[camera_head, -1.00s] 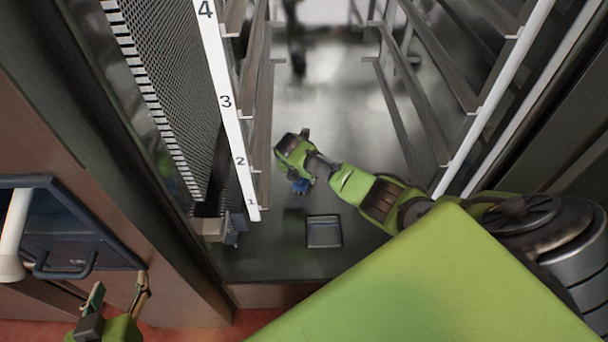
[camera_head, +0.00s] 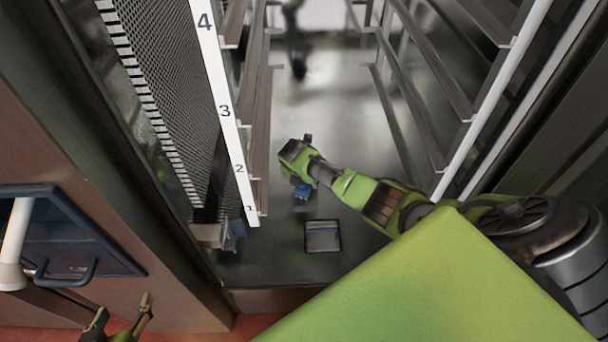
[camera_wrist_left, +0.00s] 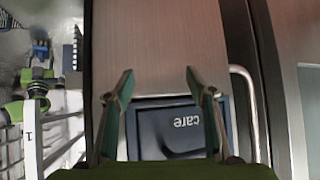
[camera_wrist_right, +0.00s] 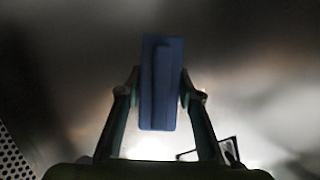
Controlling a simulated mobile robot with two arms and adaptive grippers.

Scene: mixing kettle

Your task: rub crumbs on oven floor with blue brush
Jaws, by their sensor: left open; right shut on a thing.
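The blue brush (camera_head: 303,191) is held by my right gripper (camera_head: 300,178) low inside the oven. In the right wrist view the brush (camera_wrist_right: 161,85) stands lengthwise between the two fingers. The oven floor (camera_head: 265,258) is dark, shiny metal below it. I cannot tell whether the brush touches the floor. I cannot make out any crumbs. My left gripper (camera_head: 122,326) is open and empty outside the oven, low at the left. In the left wrist view its fingers (camera_wrist_left: 159,85) are spread in front of a cabinet panel.
A square drain plate (camera_head: 322,236) lies in the floor near the oven's front. Rack rails (camera_head: 262,120) and a numbered white strip (camera_head: 222,110) line the left wall. More rails (camera_head: 425,80) line the right.

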